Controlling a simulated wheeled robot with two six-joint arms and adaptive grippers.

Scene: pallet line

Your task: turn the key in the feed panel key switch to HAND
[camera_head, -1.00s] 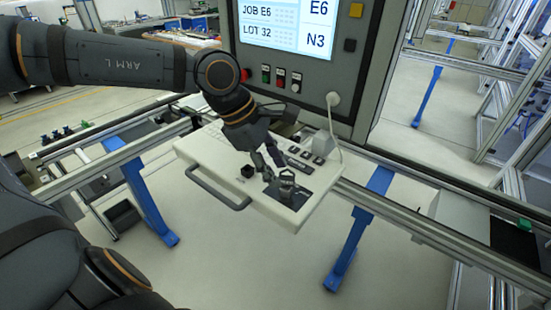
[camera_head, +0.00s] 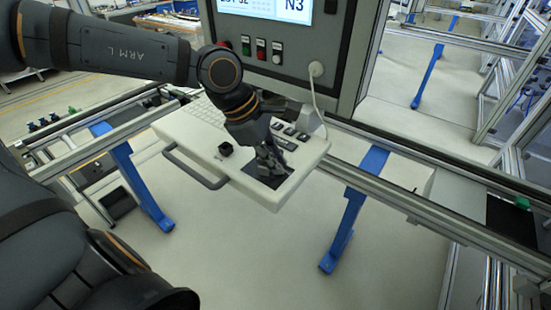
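The cream feed panel (camera_head: 196,133) hangs below the grey cabinet, with a dark plate (camera_head: 284,180) near its front right corner. My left gripper (camera_head: 270,172) points down over this plate, with its fingertips at or just above it. The fingers cover most of the plate, so the key and key switch are hidden or too small to make out. I cannot tell whether the fingers are apart or closed on something. No HAND label is readable. My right gripper is not in view.
A black knob (camera_head: 226,149), a keyboard (camera_head: 208,111) and a front handle (camera_head: 192,168) are on the panel. The grey cabinet (camera_head: 335,45) with a screen (camera_head: 262,8) rises behind, and a white cable (camera_head: 317,98) hangs from it. Rails run on both sides.

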